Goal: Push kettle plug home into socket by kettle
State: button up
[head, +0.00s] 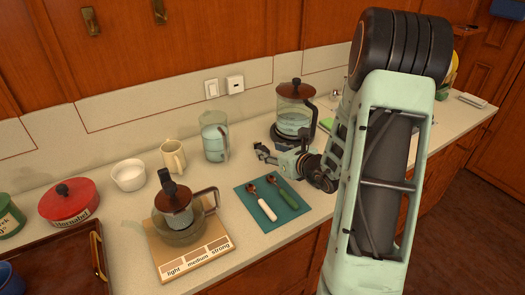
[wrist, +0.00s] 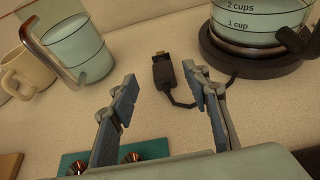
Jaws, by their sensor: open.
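The glass kettle (head: 294,112) with a dark lid and handle stands on its black base at the back of the counter; its lower part shows in the wrist view (wrist: 248,22). The black kettle plug (wrist: 162,70), with metal prongs pointing away, lies on the counter, its cord running to the kettle base (wrist: 245,58). A white wall socket (head: 235,84) is left of the kettle, beside a switch (head: 211,89). My gripper (head: 264,152) is open and low over the counter, its fingertips (wrist: 160,82) either side of the space just before the plug. I cannot make out the plug in the head view.
A glass jug (head: 214,137) and a mug (head: 172,156) stand left of the gripper. A teal mat (head: 284,225) with two spoons lies in front. A coffee pot sits on a marked board (head: 190,272). Bare counter surrounds the plug.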

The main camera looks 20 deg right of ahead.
aim_at(262, 147)
jog(key=x, duration=0.5)
jog(key=shift+s+d+f, duration=0.1)
jog(key=shift+d, duration=0.05)
jog(key=shift+c, duration=0.4)
grip_shut()
